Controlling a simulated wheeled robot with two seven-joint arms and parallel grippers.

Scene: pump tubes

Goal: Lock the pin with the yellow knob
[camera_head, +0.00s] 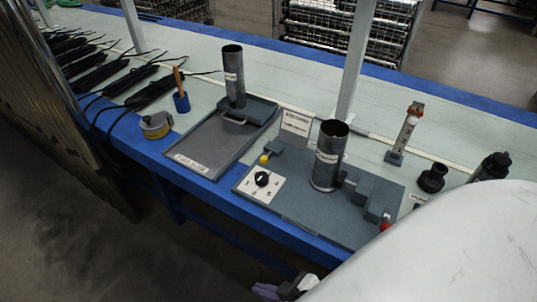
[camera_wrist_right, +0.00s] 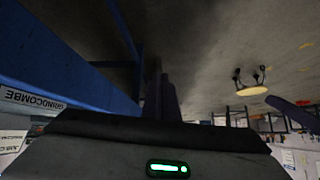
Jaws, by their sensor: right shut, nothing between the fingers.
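The yellow knob (camera_head: 264,159) sits at the left end of a small grey block (camera_head: 274,147) on the grey fixture plate (camera_head: 330,220). An upright dark tube (camera_head: 328,160) stands on this plate. The pin itself is too small to make out. My right gripper (camera_head: 268,290) is low at the bottom of the head view, in front of the blue table edge and apart from the plate. In the right wrist view its dark fingers (camera_wrist_right: 160,95) are together and empty. My left gripper is not in view.
A black dial on a white panel (camera_head: 262,181) lies near the yellow knob. A second tube (camera_head: 234,80) stands on a grey tray (camera_head: 205,145) to the left. A red knob (camera_head: 385,227) is at the plate's right. The blue table edge (camera_head: 215,195) runs along the front.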

